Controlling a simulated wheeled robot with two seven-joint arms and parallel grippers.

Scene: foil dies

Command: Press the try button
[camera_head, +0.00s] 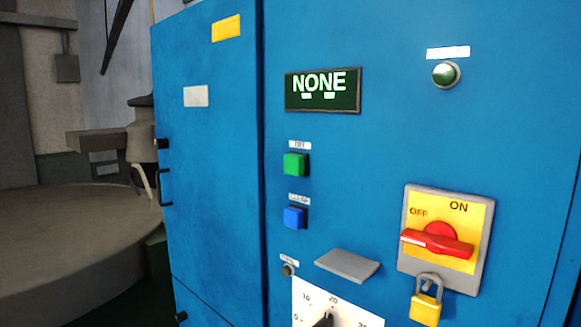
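The try button (296,164) is a square green push button on the blue cabinet front, under a small white label (300,145) that seems to read TRY. Nothing covers it. Above it a dark display (322,90) shows the word NONE in pale letters. A square blue button (295,217) sits just below the green one, under its own label. Neither of my grippers shows in the head view.
A red rotary switch (437,243) on a yellow plate has a yellow padlock (426,302) below it. A grey ledge (347,265) juts out above a white dial plate (318,305). A round green lamp or button (445,74) is upper right. A cabinet door with a handle (164,187) is left.

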